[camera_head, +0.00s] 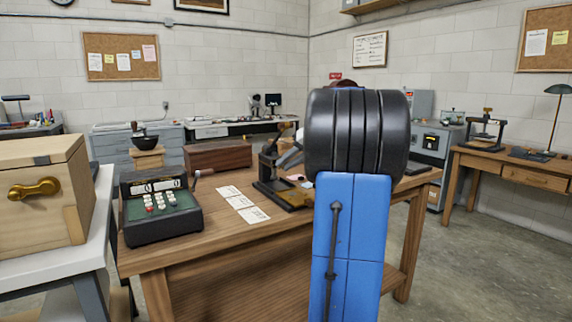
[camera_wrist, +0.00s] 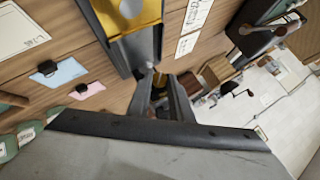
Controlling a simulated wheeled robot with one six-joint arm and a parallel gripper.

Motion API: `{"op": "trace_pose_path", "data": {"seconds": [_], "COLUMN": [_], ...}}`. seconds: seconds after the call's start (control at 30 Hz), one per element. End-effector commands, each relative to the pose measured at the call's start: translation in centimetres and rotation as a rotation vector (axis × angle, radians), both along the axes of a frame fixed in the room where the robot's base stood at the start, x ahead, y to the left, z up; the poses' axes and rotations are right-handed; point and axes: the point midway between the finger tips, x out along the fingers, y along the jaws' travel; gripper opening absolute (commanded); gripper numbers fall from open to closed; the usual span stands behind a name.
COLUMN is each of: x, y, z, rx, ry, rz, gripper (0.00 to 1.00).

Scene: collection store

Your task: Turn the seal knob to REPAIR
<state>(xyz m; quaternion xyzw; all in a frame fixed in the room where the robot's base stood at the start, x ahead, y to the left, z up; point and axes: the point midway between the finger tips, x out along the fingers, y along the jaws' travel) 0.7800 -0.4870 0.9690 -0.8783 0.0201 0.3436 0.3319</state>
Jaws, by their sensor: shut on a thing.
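A dark stamping press (camera_head: 268,172) with a yellow plate (camera_head: 297,199) stands on the wooden table, partly hidden behind my arm. In the wrist view the press frame (camera_wrist: 120,50) and its yellow plate (camera_wrist: 108,12) are close up. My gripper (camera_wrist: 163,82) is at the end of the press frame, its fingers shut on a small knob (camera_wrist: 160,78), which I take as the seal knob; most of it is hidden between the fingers. In the head view my gripper (camera_head: 291,157) shows only in part beside the press. No REPAIR marking is readable.
The wooden table (camera_head: 180,262) also bears a dark adding machine (camera_head: 160,207), white paper slips (camera_head: 240,204) and a brown box (camera_head: 217,155). Grey floor (camera_head: 480,270) is open at right.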

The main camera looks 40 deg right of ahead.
Motion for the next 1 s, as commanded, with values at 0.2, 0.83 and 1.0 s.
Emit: {"op": "trace_pose_path", "data": {"seconds": [0.2,0.83,1.0], "x": [-0.07,-0.04,-0.49], "y": [-0.18,-0.09,-0.22], "z": [-0.09,-0.09,0.3], "rx": [0.021,0.021,0.021], "ry": [-0.004,-0.004,-0.004], "rz": [-0.003,-0.001,-0.002], "gripper": [0.0,0.37,0.37]}}
